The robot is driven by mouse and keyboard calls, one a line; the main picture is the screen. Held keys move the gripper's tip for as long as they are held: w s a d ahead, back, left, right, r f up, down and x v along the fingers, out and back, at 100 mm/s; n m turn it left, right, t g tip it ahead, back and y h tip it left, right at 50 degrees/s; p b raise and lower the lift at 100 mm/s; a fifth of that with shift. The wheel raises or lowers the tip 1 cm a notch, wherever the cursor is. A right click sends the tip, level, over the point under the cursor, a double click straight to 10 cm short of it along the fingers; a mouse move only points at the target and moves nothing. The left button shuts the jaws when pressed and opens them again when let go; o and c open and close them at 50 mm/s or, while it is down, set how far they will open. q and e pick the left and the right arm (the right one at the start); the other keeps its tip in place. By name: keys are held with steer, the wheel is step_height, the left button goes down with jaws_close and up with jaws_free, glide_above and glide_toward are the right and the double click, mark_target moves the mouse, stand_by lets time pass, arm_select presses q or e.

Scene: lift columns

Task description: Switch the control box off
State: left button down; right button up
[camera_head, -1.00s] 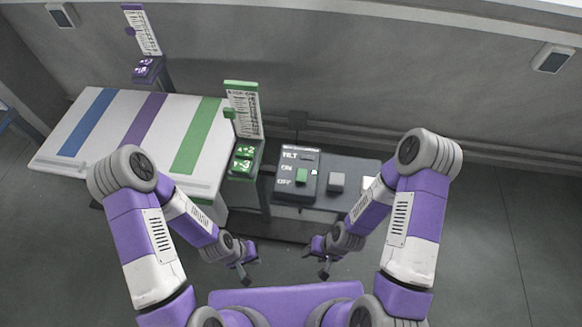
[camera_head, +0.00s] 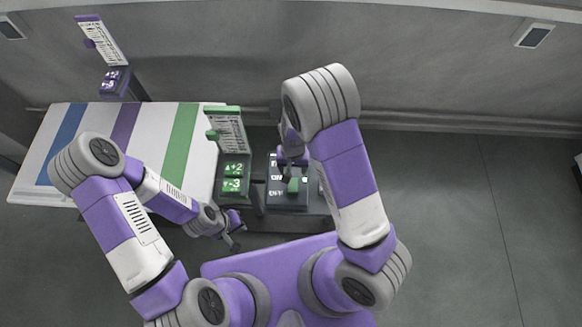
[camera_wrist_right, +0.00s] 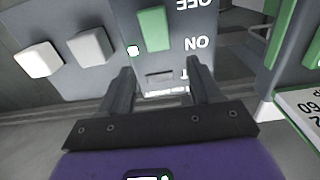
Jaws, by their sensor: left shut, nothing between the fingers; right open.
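The control box (camera_head: 287,202) is a dark grey panel on the bench, partly covered by my right arm in the head view. It carries a green switch (camera_head: 293,186). In the right wrist view the switch (camera_wrist_right: 153,28) stands beside upside-down OFF and ON lettering. A small pale green light (camera_wrist_right: 133,50) glows near the ON end. My right gripper (camera_wrist_right: 160,88) is open and empty. Its fingers are over the ON and TILT end of the panel, short of the switch; I cannot tell whether they touch the panel. My left gripper (camera_head: 236,238) is shut and empty, left of the box.
A green-headed column (camera_head: 231,140) with a +2/-3 button box (camera_head: 233,178) stands just left of the control box. A striped white table (camera_head: 150,150) is further left, with a purple column (camera_head: 100,42) behind. Pale blocks (camera_wrist_right: 90,46) sit beside the panel. Right floor is clear.

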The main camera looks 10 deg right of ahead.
mark_target(293, 180)
steer(key=f, duration=0.5)
steer(key=shift+s+f+b, duration=0.2)
steer(key=shift+s+b, duration=0.1)
steer(key=shift+s, duration=0.05)
steer(key=shift+f, duration=0.5)
steer(key=c, duration=1)
steer(key=shift+s+a+r+t+b, duration=0.1)
steer(key=shift+s+t+b, duration=0.25)
steer(key=shift+t, duration=0.55)
steer(key=shift+c, duration=0.2)
steer(key=shift+s+a+r+t+h+b, duration=0.15)
steer(key=shift+t+h+b, duration=0.35)
steer(key=shift+t+b, duration=0.35)
steer(key=shift+r+t, duration=0.1)
steer(key=shift+t, duration=0.35)
